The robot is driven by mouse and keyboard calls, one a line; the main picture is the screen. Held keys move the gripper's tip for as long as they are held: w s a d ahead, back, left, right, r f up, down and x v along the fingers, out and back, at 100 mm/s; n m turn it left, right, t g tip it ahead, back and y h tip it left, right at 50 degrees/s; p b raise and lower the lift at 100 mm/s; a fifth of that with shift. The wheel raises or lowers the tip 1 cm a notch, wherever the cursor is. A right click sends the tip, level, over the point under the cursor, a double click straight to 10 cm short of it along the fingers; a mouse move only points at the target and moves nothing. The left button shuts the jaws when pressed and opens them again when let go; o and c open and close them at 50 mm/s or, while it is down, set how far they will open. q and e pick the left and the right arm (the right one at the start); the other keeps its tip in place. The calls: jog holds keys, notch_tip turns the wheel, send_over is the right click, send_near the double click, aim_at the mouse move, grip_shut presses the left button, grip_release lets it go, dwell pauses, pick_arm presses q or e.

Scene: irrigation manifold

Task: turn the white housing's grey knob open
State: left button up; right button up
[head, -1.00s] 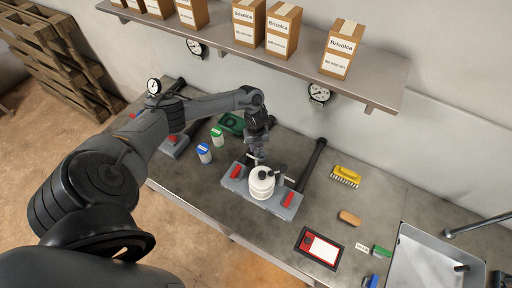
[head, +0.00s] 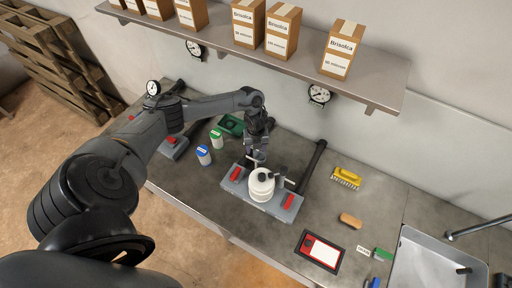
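The white housing (head: 261,187) stands upright on a grey base plate (head: 272,206) on the bench. A dark round knob (head: 263,177) shows on its top; at this size I cannot make out how it is turned. My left gripper (head: 257,160) points down just behind the housing's top, close to the knob. Its fingers are small and dark, so I cannot tell whether they are open, shut or touching the knob. My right gripper is not in view.
Red handles (head: 235,174) flank the housing on the plate, and a dark pipe (head: 312,167) runs behind it. Blue-lidded (head: 204,155) and green-lidded (head: 216,139) jars stand left. A yellow brush (head: 346,178), red-framed card (head: 319,251) and sink (head: 425,262) lie right. A shelf (head: 300,62) overhangs.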

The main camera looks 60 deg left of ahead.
pick_arm(q)
jog(key=shift+r, duration=0.15)
jog(key=shift+r, duration=3.6)
jog(key=shift+s, duration=0.1)
